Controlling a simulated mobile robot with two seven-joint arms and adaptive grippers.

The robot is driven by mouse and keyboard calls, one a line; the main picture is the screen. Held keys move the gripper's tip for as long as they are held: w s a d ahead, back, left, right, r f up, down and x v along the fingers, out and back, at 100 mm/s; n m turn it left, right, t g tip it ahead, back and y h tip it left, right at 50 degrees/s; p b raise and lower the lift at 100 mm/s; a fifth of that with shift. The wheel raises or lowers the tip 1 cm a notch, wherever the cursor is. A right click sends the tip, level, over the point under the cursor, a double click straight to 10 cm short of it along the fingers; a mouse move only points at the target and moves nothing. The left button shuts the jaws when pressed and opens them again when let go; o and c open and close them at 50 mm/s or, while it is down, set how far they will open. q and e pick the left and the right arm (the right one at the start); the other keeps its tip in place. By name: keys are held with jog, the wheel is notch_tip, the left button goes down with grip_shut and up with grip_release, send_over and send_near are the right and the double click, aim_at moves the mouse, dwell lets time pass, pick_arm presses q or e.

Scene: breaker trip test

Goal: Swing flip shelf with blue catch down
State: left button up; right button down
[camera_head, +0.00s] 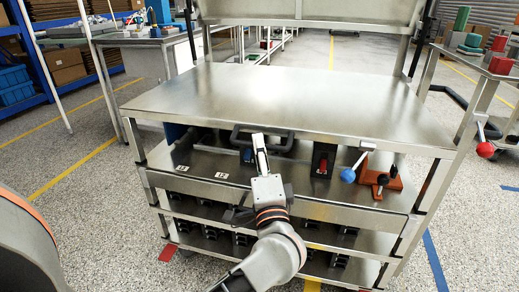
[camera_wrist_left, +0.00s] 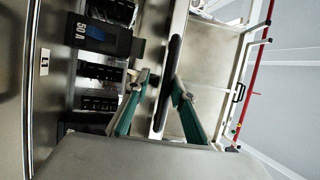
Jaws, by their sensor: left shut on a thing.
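The wide steel flip shelf (camera_head: 270,97) lies about level across the top of the cart. A blue ball catch (camera_head: 348,175) on a metal stem shows below its front edge, right of centre. A dark bar handle (camera_head: 285,136) runs beneath the front edge. My left gripper (camera_head: 259,148) is at this handle, reaching up from below. In the left wrist view, my gripper fingers (camera_wrist_left: 160,108) stand on either side of the dark handle (camera_wrist_left: 171,72), shut on it. The gripper hides part of the handle. My right gripper is out of view.
Below are a shelf with a red-marked black breaker (camera_head: 323,158), an orange bracket (camera_head: 380,178), and lower racks of dark breakers. A red ball catch (camera_head: 485,149) is on the cart at right. A breaker marked 50 A (camera_wrist_left: 97,35) is near my fingers. Floor at left is clear.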

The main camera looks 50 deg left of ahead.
pick_arm(q)
notch_tip(320, 180, up, 10)
jog(key=shift+r, duration=0.1)
dwell(0.4)
